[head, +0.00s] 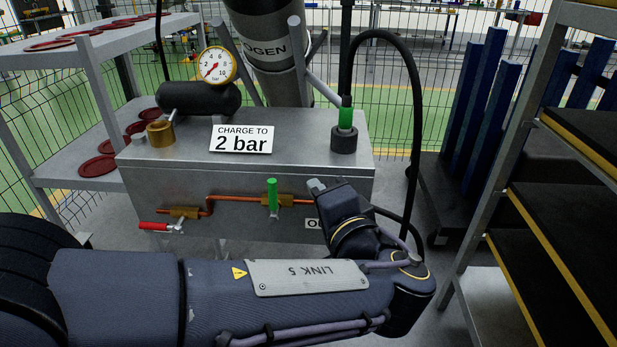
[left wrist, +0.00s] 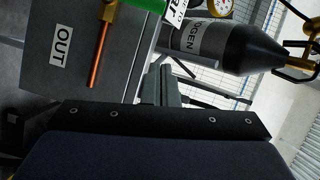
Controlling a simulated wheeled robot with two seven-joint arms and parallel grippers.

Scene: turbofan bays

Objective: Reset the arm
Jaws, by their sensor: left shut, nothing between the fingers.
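My left arm comes in from the left across the front, with its plate marked LINK 5. My left gripper (head: 316,186) is shut and empty, in front of the right part of the grey charging box (head: 260,165). Its shut fingers (left wrist: 160,85) also show in the left wrist view. The box front carries a green valve handle (head: 272,193), upright, and a red valve handle (head: 153,226), lying nearly level, on a copper pipe (head: 235,199). The gripper is right of the green handle, apparently apart from it. My wrist partly hides the OUT label, which shows whole in the left wrist view (left wrist: 61,60). My right gripper is out of view.
On the box stand a gauge (head: 217,65), a "CHARGE TO 2 bar" sign (head: 242,139) and a hose end with a green band (head: 345,118). A gas cylinder (head: 268,50) stands behind. Shelves flank the box: red discs left (head: 98,168), black-topped shelves right (head: 550,245).

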